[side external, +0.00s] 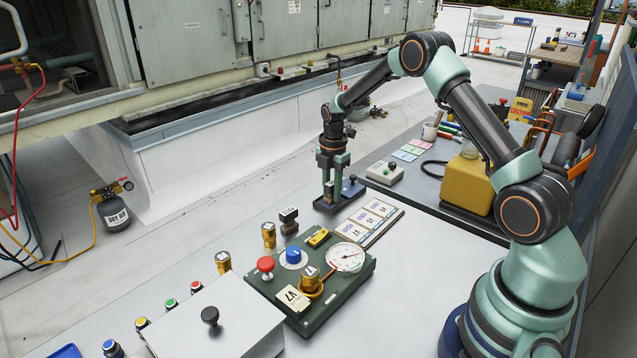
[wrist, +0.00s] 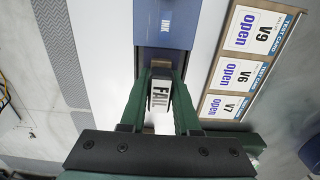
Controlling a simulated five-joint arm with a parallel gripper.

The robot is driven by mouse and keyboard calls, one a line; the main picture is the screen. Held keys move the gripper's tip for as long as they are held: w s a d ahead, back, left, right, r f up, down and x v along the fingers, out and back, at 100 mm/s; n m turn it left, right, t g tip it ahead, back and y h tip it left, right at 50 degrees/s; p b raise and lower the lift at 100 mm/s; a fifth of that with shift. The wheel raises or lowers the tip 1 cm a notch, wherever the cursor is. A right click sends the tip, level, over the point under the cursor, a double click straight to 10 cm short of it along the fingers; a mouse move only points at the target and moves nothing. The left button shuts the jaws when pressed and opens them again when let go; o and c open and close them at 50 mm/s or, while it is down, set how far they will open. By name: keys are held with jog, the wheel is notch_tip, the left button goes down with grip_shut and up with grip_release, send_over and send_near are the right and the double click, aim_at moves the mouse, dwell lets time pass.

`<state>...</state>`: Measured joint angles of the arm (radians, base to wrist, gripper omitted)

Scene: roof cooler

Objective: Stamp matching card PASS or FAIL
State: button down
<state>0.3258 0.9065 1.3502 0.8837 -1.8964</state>
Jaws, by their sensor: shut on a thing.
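My gripper (wrist: 155,108) is shut on the FAIL stamp (wrist: 159,95), its white label facing the wrist camera. In the side view my gripper (side external: 333,165) is low over the dark ink pad (side external: 341,195). The pad's blue part marked INK (wrist: 166,22) shows just beyond the stamp. I cannot tell whether the stamp's face touches the pad. The card holder (wrist: 225,60) lies right of the stamp, with test cards V9 (wrist: 246,28), V6 (wrist: 237,73) and V7 (wrist: 225,106), each reading "open". A second dark stamp (side external: 288,217) stands nearer the camera in the side view.
A green test box (side external: 325,310) has a gauge (side external: 346,257), a red button (side external: 265,264), a blue knob (side external: 293,255), a brass valve (side external: 311,281) and a V7 tag (side external: 293,297). More brass valves (side external: 223,262) stand left. A small grey switch box (side external: 384,173) is behind the cards.

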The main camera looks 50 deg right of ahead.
jog(key=shift+r, duration=3.5)
send_over(347, 228)
jog(key=shift+f, duration=3.35)
jog(key=shift+f, duration=0.5)
notch_tip(347, 228, up, 7)
